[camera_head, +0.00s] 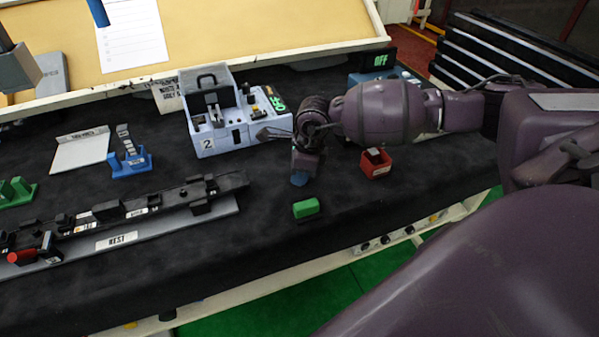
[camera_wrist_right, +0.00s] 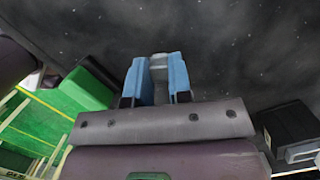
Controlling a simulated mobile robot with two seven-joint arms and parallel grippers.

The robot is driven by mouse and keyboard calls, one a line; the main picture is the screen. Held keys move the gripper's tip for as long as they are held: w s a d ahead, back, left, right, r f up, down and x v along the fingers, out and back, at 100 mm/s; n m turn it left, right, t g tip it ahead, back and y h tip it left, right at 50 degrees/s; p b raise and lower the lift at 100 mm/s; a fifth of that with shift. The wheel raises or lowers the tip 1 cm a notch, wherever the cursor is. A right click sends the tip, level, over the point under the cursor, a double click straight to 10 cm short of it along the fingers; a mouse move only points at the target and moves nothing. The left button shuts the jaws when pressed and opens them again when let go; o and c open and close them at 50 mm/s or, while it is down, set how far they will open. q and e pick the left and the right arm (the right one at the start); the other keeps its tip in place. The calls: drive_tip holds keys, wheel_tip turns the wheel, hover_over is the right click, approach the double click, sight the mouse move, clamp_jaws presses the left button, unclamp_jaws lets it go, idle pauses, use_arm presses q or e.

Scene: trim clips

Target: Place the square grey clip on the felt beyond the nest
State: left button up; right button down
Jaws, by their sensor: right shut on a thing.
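My right gripper (camera_head: 300,180) hangs low over the black felt (camera_head: 250,265), between the grey-blue fixture and the green block. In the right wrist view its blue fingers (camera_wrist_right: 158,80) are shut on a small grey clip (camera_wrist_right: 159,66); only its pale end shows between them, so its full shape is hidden. In the head view the clip is hidden. The nest (camera_head: 165,229) is a long grey plate at the lower left, with a black rail (camera_head: 150,203) lying along it. The gripper is to the right of the nest's right end. My left gripper is not clearly seen.
A green block (camera_head: 306,207) stands just in front of the gripper and a red holder (camera_head: 376,163) to its right. Behind are the grey-blue fixture (camera_head: 215,138), a blue stand (camera_head: 131,164) and a white plate (camera_head: 80,153). Bare felt lies between these and the rail.

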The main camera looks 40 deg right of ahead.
drive_tip(key=shift+f, duration=0.2)
drive_tip(key=c, duration=1)
unclamp_jaws()
drive_tip(key=shift+c, duration=0.2)
drive_tip(key=shift+r, duration=0.15)
wheel_tip(320, 180, up, 12)
drive_tip(key=s+d, duration=0.1)
drive_tip(key=shift+s+d, duration=0.15)
drive_tip(key=shift+d, duration=0.25)
